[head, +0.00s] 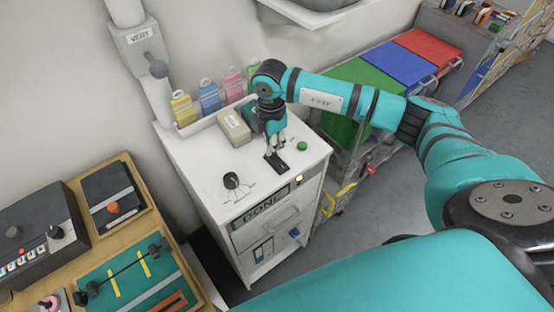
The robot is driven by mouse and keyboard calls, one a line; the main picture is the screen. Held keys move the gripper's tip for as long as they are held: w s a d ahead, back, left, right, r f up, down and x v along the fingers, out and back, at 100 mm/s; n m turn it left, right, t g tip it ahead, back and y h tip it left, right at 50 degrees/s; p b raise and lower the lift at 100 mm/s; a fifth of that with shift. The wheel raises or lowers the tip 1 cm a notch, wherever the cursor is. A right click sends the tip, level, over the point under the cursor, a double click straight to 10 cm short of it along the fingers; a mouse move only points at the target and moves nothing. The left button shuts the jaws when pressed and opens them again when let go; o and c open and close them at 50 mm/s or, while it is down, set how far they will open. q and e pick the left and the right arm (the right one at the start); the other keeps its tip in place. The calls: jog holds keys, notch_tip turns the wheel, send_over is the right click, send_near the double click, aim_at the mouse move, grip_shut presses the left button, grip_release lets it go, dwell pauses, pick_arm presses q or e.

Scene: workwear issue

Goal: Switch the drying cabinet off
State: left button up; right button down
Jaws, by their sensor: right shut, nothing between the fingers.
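The white cabinet (205,175) stands in the middle against the wall, with a display reading "DONE" (262,207) on its front edge. Its top carries a black dial knob (231,181), a small black switch plate (272,161) and a green button (302,146). A small lamp (299,178) glows at the front edge. My right gripper (276,148) points down over the switch plate, shut and empty. Its fingertips are at or just above the plate; I cannot tell whether they touch. They partly hide the plate. My left gripper is not in view.
Beige box (234,128) and coloured tags (208,96) sit at the cabinet's back. A wall vent box (138,44) with a lever is behind. A bench with a dark device (30,240) is left. Green, blue (396,66) and red lids are right.

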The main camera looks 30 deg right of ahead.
jog(key=shift+f+b, duration=0.75)
jog(key=shift+f, duration=0.25)
dwell(0.3)
jog(key=shift+r+p, duration=2.5)
jog(key=shift+r, duration=1.1)
jog(key=shift+f, duration=0.1)
